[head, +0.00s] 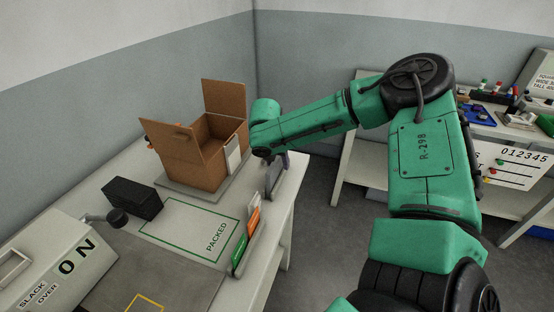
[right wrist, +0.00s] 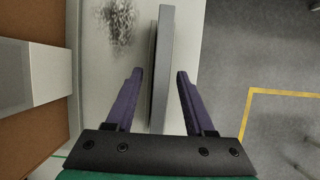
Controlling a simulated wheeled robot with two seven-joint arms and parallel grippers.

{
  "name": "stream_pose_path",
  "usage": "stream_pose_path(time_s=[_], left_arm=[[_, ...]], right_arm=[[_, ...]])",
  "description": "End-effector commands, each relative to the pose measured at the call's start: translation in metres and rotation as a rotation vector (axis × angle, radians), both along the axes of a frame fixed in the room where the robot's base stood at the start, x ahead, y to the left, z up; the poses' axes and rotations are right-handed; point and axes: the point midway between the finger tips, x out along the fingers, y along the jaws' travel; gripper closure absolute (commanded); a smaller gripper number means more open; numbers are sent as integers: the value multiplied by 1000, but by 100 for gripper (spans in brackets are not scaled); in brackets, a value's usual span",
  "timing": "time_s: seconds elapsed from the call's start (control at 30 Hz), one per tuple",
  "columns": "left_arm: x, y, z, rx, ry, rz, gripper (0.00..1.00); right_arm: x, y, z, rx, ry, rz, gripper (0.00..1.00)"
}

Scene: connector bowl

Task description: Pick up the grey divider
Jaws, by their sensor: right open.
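The grey divider (right wrist: 166,50) is a thin upright slab near the edge of the white table in the right wrist view. My right gripper (right wrist: 159,76) is open, with its purple fingers on either side of the divider and a gap visible on the right. A grey piece that looks like the divider (head: 280,178) also shows in the head view, partly hidden by my right gripper (head: 272,164). My left gripper is in neither view.
An open cardboard box (head: 190,165) stands on a grey base left of my right gripper. A black block (head: 132,197), a green-outlined PACKED area (head: 185,226) and a holder with coloured cards (head: 245,240) are nearer. Grey floor (head: 310,215) lies beyond the table edge.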

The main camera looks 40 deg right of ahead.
Motion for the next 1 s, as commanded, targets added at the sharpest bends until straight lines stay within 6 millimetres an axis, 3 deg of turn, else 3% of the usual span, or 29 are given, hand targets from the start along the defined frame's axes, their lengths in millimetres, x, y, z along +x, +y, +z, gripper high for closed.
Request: stream_pose_path(time_s=[0.07,0.2,0.23,0.67,0.87,1.0], left_arm=[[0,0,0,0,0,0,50],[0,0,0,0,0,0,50],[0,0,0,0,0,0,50],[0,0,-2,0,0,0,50],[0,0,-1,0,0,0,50],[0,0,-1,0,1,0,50]], right_arm=[[0,0,0,0,0,0,46],[0,0,0,0,0,0,96],[0,0,0,0,0,0,100],[1,1,7,2,-4,0,100],[2,0,44,1,-8,-1,100],[2,0,91,0,-11,-2,100]])
